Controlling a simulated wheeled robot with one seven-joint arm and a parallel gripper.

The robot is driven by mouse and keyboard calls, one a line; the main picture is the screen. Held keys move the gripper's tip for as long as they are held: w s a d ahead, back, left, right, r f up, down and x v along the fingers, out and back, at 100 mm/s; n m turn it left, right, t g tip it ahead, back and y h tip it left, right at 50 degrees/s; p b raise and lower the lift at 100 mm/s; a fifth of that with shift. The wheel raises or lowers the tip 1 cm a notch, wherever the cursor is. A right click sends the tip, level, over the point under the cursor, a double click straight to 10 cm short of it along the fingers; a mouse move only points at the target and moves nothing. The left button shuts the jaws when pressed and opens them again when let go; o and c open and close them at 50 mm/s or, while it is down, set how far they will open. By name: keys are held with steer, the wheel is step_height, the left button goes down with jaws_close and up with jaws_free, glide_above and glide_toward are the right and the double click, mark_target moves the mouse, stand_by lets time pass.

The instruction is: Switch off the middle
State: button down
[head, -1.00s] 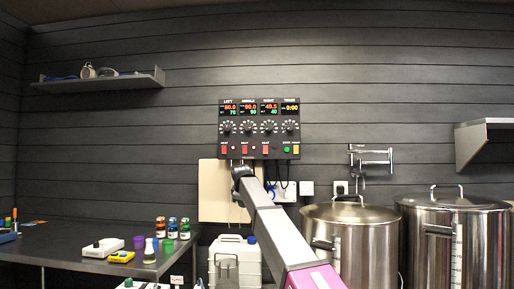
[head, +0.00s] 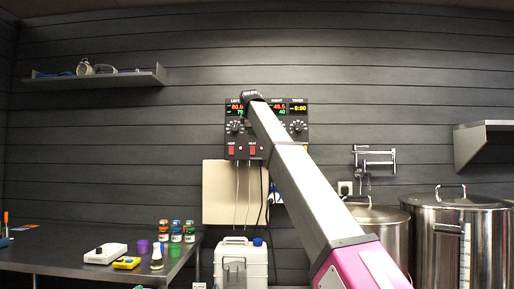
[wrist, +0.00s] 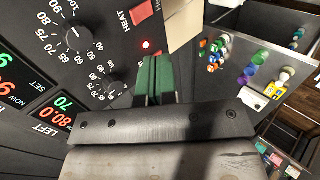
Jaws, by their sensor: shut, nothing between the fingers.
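The black control panel (head: 229,126) hangs on the wall, with columns for left, middle, right and timer. My arm crosses in front of it and hides much of the middle and right columns. The middle red heat switch (head: 252,150) shows beside my arm; the left heat switch (head: 231,150) is clear. In the wrist view, what looks like the middle switch (wrist: 146,9) is at the top, beside a lit red lamp (wrist: 145,45). My gripper (wrist: 155,62), with green fingers, is shut and empty close to the panel, below that lamp. Contact cannot be told. The switch's rocker position is unclear.
A dark bench (head: 50,250) with bottles is at the left. A white canister (head: 240,262) stands below.

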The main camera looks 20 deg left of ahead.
glide_toward(253, 146)
steer(key=shift+s+f+x, duration=0.15)
steer(key=shift+f+x, duration=0.05)
steer(key=shift+x, duration=1.15)
steer(key=shift+s+f+x, duration=0.15)
steer(key=shift+f+x, duration=0.05)
steer(key=shift+x, duration=1.15)
steer(key=shift+s+f+x, duration=0.2)
steer(key=shift+x, duration=1.15)
steer(key=shift+d, duration=0.1)
steer(key=shift+w+r, duration=0.15)
steer(key=shift+w, duration=0.15)
steer(key=shift+r, duration=0.15)
steer(key=shift+r, duration=0.65)
